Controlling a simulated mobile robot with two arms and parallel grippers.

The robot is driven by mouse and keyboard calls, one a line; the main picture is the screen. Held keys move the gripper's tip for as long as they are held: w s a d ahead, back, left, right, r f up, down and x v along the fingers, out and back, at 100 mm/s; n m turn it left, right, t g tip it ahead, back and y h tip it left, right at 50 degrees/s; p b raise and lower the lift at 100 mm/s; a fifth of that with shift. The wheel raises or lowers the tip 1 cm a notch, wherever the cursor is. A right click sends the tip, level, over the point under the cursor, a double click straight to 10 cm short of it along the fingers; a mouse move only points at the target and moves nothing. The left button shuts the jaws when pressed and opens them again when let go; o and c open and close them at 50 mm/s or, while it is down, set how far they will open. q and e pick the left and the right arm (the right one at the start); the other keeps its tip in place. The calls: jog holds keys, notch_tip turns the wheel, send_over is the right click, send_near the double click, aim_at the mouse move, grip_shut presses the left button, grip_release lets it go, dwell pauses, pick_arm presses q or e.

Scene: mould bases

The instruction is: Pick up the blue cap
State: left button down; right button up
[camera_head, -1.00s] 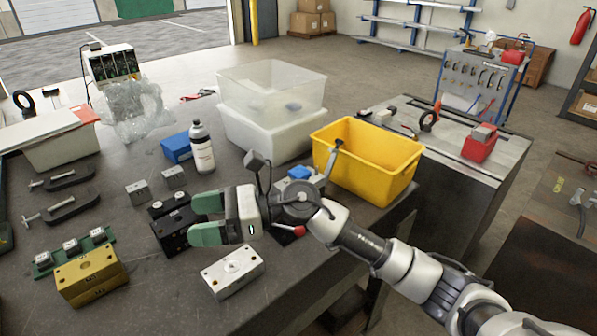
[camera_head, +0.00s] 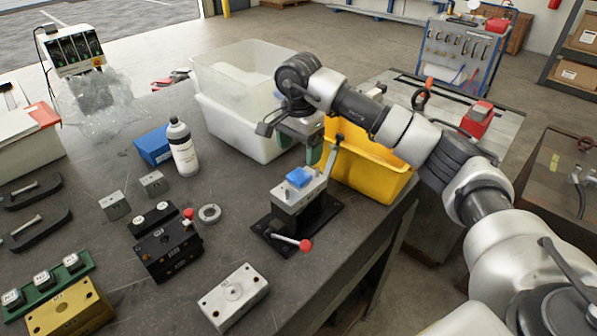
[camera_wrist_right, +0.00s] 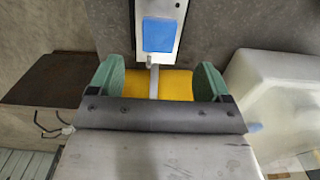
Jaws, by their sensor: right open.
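The blue cap (camera_head: 299,177) sits on top of a grey metal block in a clamp fixture (camera_head: 296,205) with a red-knobbed lever. It also shows in the right wrist view (camera_wrist_right: 159,35), ahead of the fingers. My right gripper (camera_head: 315,150) hangs above and behind the fixture, fingers pointing down, in front of the yellow bin. In the right wrist view its green fingers (camera_wrist_right: 159,84) are spread with nothing held between them; the yellow bin shows in the gap. My left gripper is not in view.
The yellow bin (camera_head: 385,177) stands right behind the fixture. A clear bin on a white one (camera_head: 232,130) is at back left. A white mould block (camera_head: 233,297), black block (camera_head: 165,249), metal ring (camera_head: 209,213) and white bottle (camera_head: 182,150) stand nearby. An upright lever rises beside the cap.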

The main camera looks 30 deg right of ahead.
aim_at(299, 175)
jog(key=shift+w+f, duration=0.1)
jog(key=shift+f, duration=0.45)
jog(key=shift+w+f, duration=0.15)
jog(key=shift+f, duration=0.25)
jog(key=f+p, duration=0.1)
jog(key=f, duration=0.1)
jog(key=f+p, duration=0.2)
jog(key=shift+s, duration=0.4)
jog(key=shift+f, duration=0.55)
jog(key=shift+w+f, duration=0.1)
jog(key=c, duration=1)
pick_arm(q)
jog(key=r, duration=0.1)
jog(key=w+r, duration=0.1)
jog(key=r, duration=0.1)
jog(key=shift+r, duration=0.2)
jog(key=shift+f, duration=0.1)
